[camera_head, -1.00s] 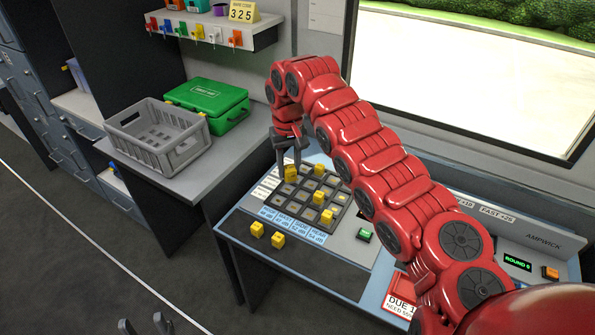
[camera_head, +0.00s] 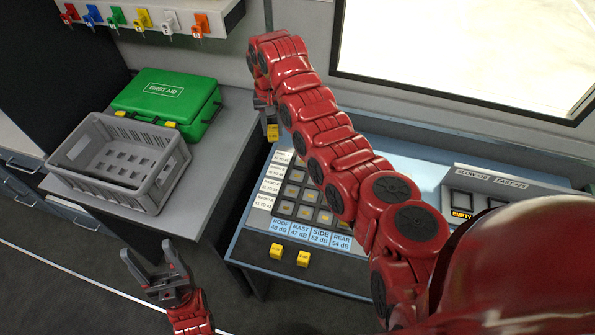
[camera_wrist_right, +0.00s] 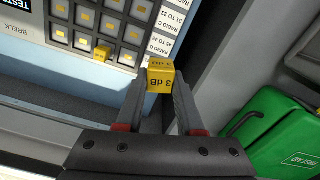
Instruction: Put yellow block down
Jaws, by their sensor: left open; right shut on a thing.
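A yellow block (camera_head: 272,132) marked "3 dB" is held between the fingertips of my right gripper (camera_head: 266,112). The block also shows in the right wrist view (camera_wrist_right: 160,77), at the fingertips with its label facing the camera. My right gripper (camera_wrist_right: 158,92) is at the far left of the console, beyond the label column of the button grid (camera_head: 310,203). The block appears above the surface, near the gap between console and side counter. My left gripper (camera_head: 152,262) is open and empty, low over the floor left of the console.
Two yellow blocks (camera_head: 276,251) (camera_head: 304,258) sit on the console's front strip. A grey crate (camera_head: 165,178) and a green first aid box (camera_head: 190,100) stand on the side counter. My right arm hides part of the grid.

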